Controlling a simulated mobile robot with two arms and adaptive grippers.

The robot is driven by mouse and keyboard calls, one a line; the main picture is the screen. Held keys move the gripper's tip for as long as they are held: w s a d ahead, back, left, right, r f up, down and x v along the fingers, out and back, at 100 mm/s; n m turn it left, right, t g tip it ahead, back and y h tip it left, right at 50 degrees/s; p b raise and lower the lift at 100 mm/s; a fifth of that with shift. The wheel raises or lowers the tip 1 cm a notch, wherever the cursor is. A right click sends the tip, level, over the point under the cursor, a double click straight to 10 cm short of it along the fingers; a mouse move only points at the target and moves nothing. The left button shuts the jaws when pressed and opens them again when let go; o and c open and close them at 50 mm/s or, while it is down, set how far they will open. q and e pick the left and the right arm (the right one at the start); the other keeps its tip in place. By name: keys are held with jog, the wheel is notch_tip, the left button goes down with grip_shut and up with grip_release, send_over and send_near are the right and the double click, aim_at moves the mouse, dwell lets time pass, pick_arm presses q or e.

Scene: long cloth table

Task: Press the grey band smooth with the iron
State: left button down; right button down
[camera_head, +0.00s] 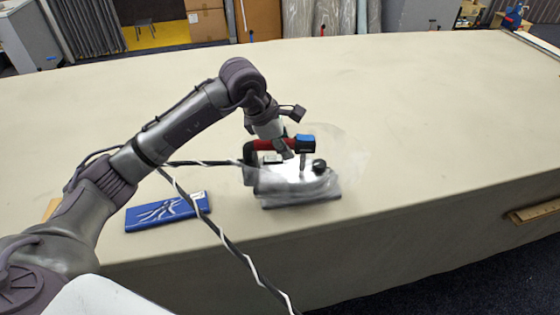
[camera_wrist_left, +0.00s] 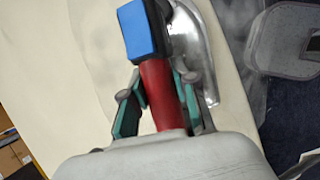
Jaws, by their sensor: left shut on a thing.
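The iron (camera_head: 300,182) has a red handle, a blue cap and a shiny body, and sits near the table's front edge. It also shows in the wrist view, with its red handle (camera_wrist_left: 160,92). My left gripper (camera_head: 284,150) is shut around the red handle; its green-padded fingers (camera_wrist_left: 157,98) lie on both sides of it. A pale grey patch, apparently the grey band (camera_head: 350,152), spreads on the cloth behind and right of the iron. The iron hides part of it, and I cannot tell how smooth it is. My right gripper is not in view.
A blue pad (camera_head: 140,219) with white markings lies left of the iron. A black-and-white cord (camera_head: 222,238) runs from the iron across the table and over the front edge. The beige cloth table (camera_head: 440,100) is largely clear behind and to the right.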

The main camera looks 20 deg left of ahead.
aim_at(287, 166)
pick_arm(q)
jog(key=shift+w+a+r+n+t, duration=0.1)
jog(key=shift+w+r+n+t, duration=0.2)
jog(key=shift+w+r+n, duration=0.25)
jog(key=shift+w+f, duration=0.1)
jog(key=shift+f, duration=0.05)
jog(key=shift+f+b, duration=1.45)
jog(key=shift+f, duration=1.2)
jog(key=shift+f+b, duration=0.7)
jog(key=shift+s+f, duration=0.3)
jog(key=shift+f, duration=0.1)
jog(key=shift+r, duration=0.1)
